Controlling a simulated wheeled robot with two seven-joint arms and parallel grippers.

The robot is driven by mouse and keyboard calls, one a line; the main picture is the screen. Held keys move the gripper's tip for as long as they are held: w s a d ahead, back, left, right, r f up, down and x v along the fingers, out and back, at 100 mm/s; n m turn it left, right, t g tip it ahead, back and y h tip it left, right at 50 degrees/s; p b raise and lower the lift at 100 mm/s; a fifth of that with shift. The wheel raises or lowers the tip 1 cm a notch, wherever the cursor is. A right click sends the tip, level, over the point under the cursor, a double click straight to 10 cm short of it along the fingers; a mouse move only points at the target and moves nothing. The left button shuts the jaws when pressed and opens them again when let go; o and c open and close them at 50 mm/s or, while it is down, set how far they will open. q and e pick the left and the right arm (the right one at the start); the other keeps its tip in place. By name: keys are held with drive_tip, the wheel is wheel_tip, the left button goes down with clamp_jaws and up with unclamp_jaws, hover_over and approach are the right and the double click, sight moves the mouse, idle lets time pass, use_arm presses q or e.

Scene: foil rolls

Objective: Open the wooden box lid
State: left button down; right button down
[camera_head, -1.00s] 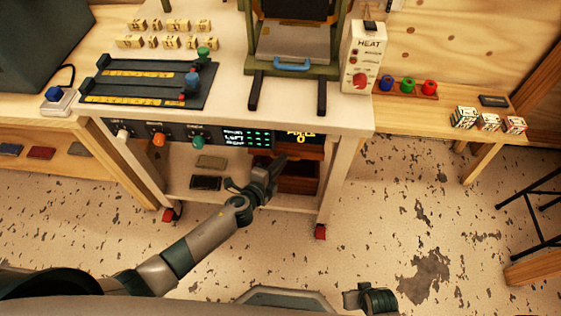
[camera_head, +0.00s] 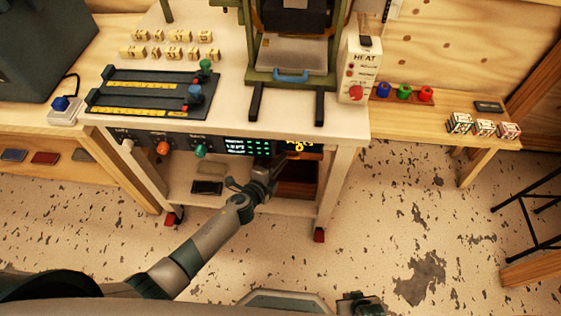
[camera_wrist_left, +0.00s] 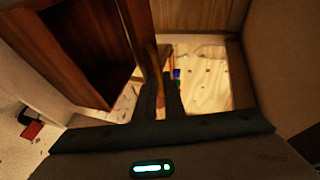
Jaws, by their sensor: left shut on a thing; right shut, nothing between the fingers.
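The wooden box (camera_head: 298,189) is dark red-brown and sits on the lower shelf under the white table. Its upper part is in shadow and partly hidden by the table's front panel and my gripper. My left gripper (camera_head: 275,166) reaches in at the box's left side. In the left wrist view, its fingers (camera_wrist_left: 159,82) are shut on a thin brown wooden edge, which looks like the lid. A dark red-brown wooden panel (camera_wrist_left: 72,45) stands close at their left. How far the lid is open cannot be told. My right gripper (camera_head: 360,304) is shut and empty at the bottom edge.
The table's control panel (camera_head: 215,145) hangs just above my left gripper. Dark flat pads (camera_head: 207,187) lie on the shelf left of the box. A table leg (camera_head: 332,190) stands right of the box. The floor in front is clear.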

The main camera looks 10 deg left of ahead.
use_arm(q)
drive_tip(key=shift+w+r, duration=0.1)
drive_tip(key=shift+r, duration=0.05)
idle(0.3)
drive_tip(key=c, duration=1.8)
unclamp_jaws()
drive_tip(key=shift+c, duration=0.2)
